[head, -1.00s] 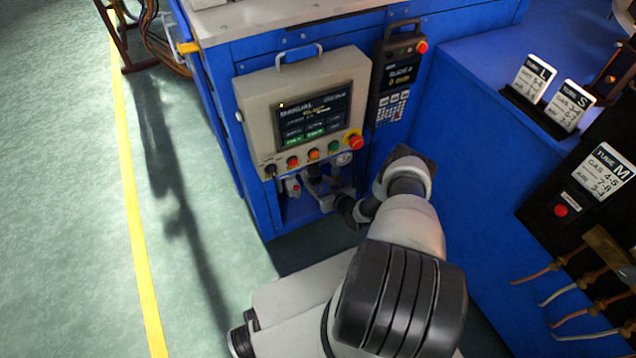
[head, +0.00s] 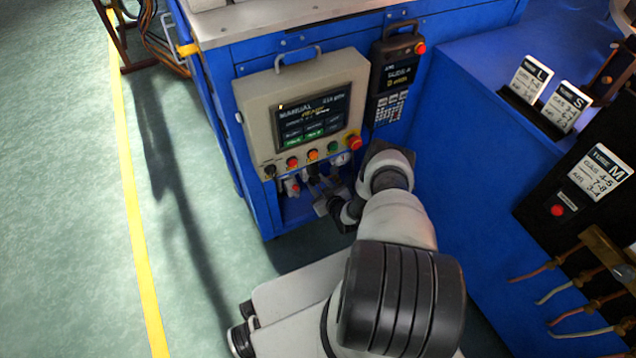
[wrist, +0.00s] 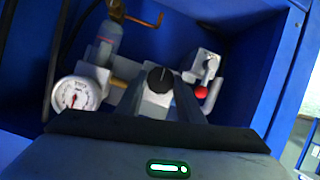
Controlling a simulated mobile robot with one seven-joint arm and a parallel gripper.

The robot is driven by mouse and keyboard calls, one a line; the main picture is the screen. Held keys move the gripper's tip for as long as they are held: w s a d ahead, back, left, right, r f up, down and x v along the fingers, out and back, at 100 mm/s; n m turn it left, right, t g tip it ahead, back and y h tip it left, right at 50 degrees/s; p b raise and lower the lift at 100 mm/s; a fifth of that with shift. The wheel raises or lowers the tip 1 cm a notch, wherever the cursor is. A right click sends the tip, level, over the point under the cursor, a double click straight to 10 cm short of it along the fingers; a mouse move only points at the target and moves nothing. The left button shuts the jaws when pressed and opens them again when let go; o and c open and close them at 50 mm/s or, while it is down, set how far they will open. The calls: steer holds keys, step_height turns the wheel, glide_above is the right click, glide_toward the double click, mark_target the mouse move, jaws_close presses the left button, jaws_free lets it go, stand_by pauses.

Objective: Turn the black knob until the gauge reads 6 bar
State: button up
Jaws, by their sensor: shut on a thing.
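The black knob (wrist: 160,79) shows in the middle of the wrist view, with a pale line on its face. My gripper (wrist: 160,92) has its two fingers on either side of the knob and is shut on it. The round white gauge (wrist: 76,94) stands just left of the knob in the wrist view, with a reddish needle; its numbers are too small to read. In the head view, my gripper (head: 318,192) reaches into the opening under the control panel, and the knob is hidden there. The gauge (head: 341,159) shows small and blurred.
In the wrist view, a red-ended valve (wrist: 201,92) sits right of the knob and a grey cylinder (wrist: 108,42) stands behind the gauge. Blue walls (wrist: 265,70) enclose the recess. The control panel (head: 260,115) with several buttons hangs above it in the head view.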

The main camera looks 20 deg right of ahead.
steer(key=shift+w+a+n+h, duration=0.1)
steer(key=shift+a+n+h, duration=0.05)
steer(key=shift+n+h, duration=0.5)
steer(key=shift+a+n+h, duration=0.1)
steer(key=shift+n+h, duration=0.35)
steer(key=shift+n, duration=0.4)
steer(key=o, duration=1.1)
steer(key=shift+c, duration=0.2)
